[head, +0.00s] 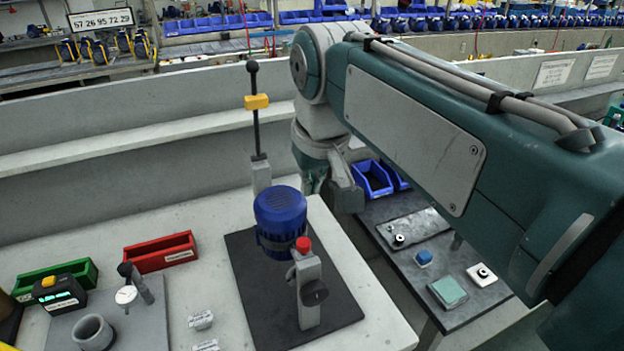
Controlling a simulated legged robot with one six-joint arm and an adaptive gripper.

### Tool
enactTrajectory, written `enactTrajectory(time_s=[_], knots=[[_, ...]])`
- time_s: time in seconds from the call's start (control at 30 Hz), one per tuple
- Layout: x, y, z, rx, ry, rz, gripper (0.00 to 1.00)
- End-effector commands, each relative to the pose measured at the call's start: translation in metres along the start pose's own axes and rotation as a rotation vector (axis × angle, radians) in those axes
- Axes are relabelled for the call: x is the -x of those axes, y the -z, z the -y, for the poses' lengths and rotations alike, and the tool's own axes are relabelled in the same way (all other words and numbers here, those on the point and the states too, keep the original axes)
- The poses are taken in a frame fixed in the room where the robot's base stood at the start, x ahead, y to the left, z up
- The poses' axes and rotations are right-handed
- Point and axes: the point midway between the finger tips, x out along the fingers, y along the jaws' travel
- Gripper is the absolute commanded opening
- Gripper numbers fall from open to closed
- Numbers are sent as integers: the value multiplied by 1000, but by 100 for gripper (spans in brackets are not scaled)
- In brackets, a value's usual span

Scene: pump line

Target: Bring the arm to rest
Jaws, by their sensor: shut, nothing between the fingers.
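My arm reaches in from the right side of the head view and across the picture. My gripper (332,190) hangs from the wrist, pointing down, just right of the blue pump (281,212) and near the right edge of the white table. Its fingers are partly in view, shut and empty. I cannot tell exactly how high it is above the surface. The blue pump stands on a dark mat (243,262), apart from my gripper as far as I can see.
A grey post with a red button (308,290) stands before the pump. A lever with a yellow block (257,102) rises behind it. Red (160,252) and green (55,280) bins and a dial gauge (126,295) are at left. A lower dark table (430,262) with blue bins (373,179) is at right.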

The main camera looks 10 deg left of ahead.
Motion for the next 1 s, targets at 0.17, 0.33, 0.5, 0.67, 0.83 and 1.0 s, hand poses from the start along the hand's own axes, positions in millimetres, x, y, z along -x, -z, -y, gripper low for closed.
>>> enactTrajectory(time_s=[0.17,0.33,0.5,0.67,0.83,1.0], knots=[[2,0,0,0,0,1,0],[2,-1,-1,-3,-1,-1,0],[2,-28,-30,-70,-21,-25,0],[-5,-80,-70,-186,-62,-68,0],[-20,-138,-99,-306,-112,-113,0],[-39,-196,-117,-420,-166,-157,0]])
